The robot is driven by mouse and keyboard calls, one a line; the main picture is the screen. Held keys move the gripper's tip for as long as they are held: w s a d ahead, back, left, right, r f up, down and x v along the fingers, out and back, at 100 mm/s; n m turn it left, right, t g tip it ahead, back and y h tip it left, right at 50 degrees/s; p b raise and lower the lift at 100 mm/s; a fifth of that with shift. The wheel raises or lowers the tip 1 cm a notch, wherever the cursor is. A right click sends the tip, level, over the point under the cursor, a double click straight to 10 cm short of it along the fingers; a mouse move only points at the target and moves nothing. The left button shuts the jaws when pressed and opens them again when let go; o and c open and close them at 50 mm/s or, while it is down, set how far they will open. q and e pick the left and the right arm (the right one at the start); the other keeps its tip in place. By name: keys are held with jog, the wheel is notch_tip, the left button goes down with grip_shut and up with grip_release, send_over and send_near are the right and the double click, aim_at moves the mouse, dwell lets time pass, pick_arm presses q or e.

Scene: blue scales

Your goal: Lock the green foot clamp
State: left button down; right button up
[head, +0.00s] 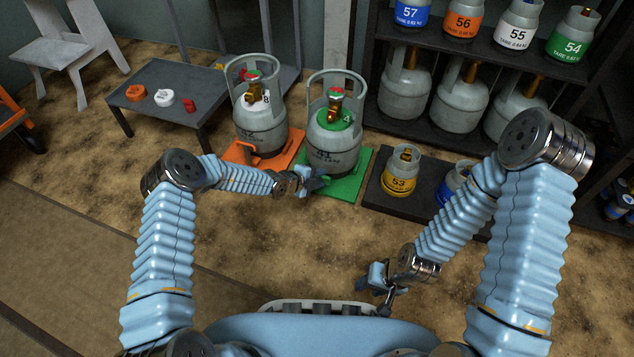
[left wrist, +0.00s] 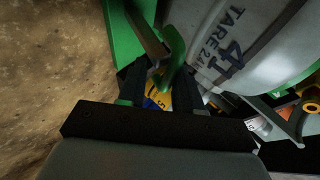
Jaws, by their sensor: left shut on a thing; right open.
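The green scale platform (head: 352,180) carries a grey gas cylinder (head: 335,150) marked 41, with a green collar. In the left wrist view the green foot clamp (left wrist: 173,52) shows as a curved green lever beside the cylinder's lower wall (left wrist: 235,45). My left gripper (head: 320,182) is at the front left corner of the green platform, its fingers (left wrist: 162,85) shut on the clamp's lever. In the head view the gripper hides the clamp. My right gripper (head: 378,284) is open and empty, low over the floor near my base.
An orange scale (head: 285,150) with another grey cylinder (head: 258,120) stands close on the left. A dark platform (head: 385,192) with a yellow-banded cylinder (head: 402,172) is on the right. A shelf of cylinders stands behind. A low table (head: 165,85) is at the left.

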pick_arm(q)
jog(key=shift+w, duration=0.15)
jog(key=c, duration=1.2)
grip_release()
jog(key=shift+f, duration=0.15)
jog(key=shift+o, duration=0.2)
jog(key=p+v, duration=0.4)
jog(key=v, duration=1)
jog(key=shift+c, duration=0.3)
